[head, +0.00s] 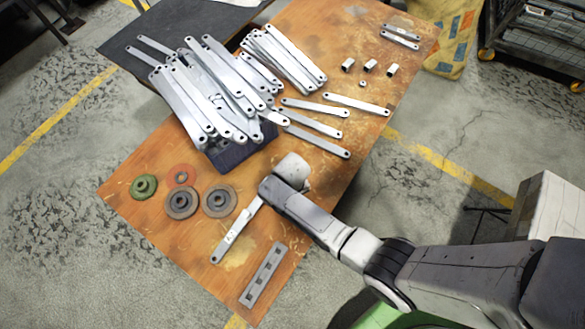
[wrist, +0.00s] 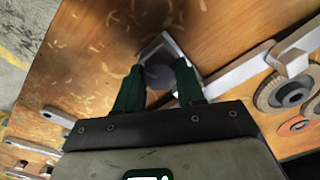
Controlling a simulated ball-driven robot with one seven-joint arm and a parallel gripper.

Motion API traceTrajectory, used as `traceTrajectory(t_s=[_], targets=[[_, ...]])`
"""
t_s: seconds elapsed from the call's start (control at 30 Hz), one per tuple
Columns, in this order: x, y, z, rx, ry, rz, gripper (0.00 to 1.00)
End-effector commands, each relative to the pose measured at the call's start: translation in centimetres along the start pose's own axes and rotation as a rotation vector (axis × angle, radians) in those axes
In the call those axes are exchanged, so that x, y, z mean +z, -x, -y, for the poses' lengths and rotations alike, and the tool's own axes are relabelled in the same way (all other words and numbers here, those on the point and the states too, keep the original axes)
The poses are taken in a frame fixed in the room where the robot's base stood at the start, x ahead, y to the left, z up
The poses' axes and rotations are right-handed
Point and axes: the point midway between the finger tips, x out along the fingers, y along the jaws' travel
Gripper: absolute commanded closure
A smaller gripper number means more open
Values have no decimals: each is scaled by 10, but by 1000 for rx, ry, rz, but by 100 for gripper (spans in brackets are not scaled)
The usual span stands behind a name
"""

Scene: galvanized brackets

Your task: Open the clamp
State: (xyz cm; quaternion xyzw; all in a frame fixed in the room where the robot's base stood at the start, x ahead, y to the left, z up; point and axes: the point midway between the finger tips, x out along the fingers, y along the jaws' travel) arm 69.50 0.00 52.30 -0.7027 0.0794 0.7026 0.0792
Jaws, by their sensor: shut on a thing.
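The clamp (head: 237,232) shows in the head view as a pale metal bar lying slantwise near the table's front, its upper end running under my gripper (head: 292,170). In the wrist view the clamp's bar (wrist: 240,68) comes in from the right, with a block on it near the right edge. The two green fingers of my gripper (wrist: 158,72) stand on either side of a dark grey round part beside a pale angled metal piece. The gripper is shut on this part of the clamp. The contact itself is partly shadowed, and the head view hides the fingertips.
A dark blue bin (head: 243,150) heaped with galvanized brackets stands behind my gripper. More brackets lie around it. A slotted plate (head: 262,275) lies at the front edge.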

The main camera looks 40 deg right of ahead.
Motion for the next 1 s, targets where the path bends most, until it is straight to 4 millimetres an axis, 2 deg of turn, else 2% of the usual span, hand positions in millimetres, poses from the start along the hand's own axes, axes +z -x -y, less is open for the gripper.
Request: traceTrajectory(t_s=[0.8, 1.0], targets=[[1, 1, 0, -1, 1040, 2, 92], [1, 0, 0, -1, 1239, 1, 92]])
